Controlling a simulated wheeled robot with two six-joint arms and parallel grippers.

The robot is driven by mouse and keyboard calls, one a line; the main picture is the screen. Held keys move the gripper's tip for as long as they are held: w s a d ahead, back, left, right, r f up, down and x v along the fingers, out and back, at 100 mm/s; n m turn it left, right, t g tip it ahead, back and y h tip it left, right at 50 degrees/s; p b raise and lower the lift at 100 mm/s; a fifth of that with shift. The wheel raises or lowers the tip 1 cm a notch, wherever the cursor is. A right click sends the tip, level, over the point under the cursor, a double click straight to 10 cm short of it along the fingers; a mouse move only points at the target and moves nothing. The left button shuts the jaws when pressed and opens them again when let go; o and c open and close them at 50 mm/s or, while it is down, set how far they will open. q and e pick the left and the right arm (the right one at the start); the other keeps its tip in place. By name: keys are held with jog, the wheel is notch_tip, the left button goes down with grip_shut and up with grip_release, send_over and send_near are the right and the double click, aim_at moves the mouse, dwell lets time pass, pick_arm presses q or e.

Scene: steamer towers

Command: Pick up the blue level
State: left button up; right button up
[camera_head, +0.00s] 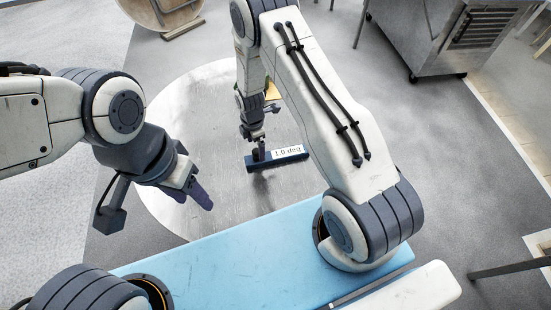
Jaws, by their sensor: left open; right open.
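The blue level (262,164) is a dark blue bar with a white label reading "1.0 deg". It lies on the round grey metal table (180,110), right of the middle. My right gripper (258,150) points down at the level's left part, with its fingers open. Whether the fingers touch the level or straddle it cannot be told. My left gripper (190,192) is open and empty over the table's left front part, apart from the level. My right arm hides part of the table's right side.
A small yellowish thing (272,91) shows on the table behind my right arm. A round wooden-topped piece (160,12) stands at the back left, and a grey metal cabinet (425,45) at the back right. The table's left part is clear.

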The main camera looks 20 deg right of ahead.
aim_at(256, 151)
notch_tip(256, 151, down, 6)
jog(key=b, duration=0.3)
jog(key=shift+r, duration=0.2)
jog(key=shift+r, duration=0.1)
grip_shut()
